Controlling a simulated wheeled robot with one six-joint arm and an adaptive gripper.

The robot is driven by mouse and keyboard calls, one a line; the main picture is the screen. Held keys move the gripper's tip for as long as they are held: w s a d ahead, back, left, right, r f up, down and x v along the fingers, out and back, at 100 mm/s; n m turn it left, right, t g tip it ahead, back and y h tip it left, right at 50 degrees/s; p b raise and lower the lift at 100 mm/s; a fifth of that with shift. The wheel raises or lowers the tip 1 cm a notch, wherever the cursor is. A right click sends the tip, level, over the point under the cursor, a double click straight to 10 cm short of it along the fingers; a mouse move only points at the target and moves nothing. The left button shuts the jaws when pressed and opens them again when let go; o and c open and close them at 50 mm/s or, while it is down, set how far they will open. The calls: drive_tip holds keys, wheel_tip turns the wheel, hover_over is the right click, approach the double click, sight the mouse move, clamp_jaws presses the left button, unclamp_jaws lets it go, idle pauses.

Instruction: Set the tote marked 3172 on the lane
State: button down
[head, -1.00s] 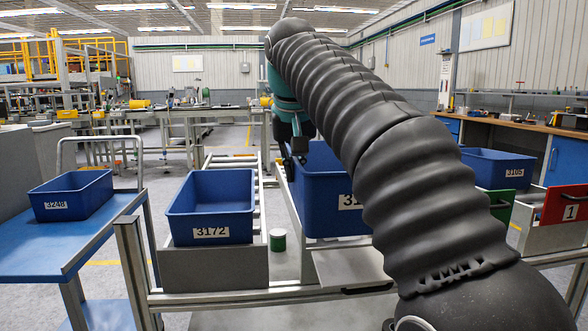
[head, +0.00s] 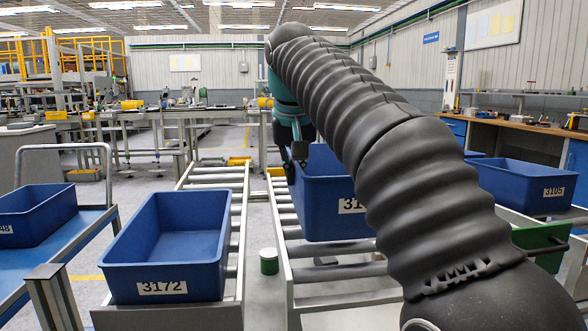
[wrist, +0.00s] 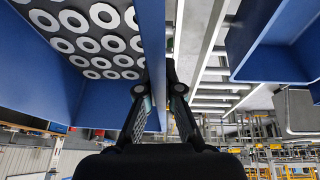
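The blue tote marked 3172 (head: 165,288) stands upright at the near end of the left roller lane (head: 214,178); its inside looks empty. My gripper (head: 292,168) is shut on the left wall of another blue tote (head: 318,215), whose label shows only "31", the rest hidden behind my arm. This held tote is over the right roller lane (head: 333,274); whether it touches the rollers is unclear. In the wrist view my gripper's fingers (wrist: 157,86) straddle its wall, and ring-shaped parts (wrist: 92,44) lie inside it.
A blue tote marked 3105 (head: 515,190) stands at the right, near a green panel (head: 540,248). A tote ending in 48 (head: 35,222) sits on a blue-topped cart (head: 88,228) at the left. A green can (head: 268,262) stands in the gap between the lanes.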

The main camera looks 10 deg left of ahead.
sight(295, 192)
drive_tip(key=shift+f, duration=0.9)
drive_tip(key=shift+f+b, duration=1.4)
drive_tip(key=shift+f, duration=0.45)
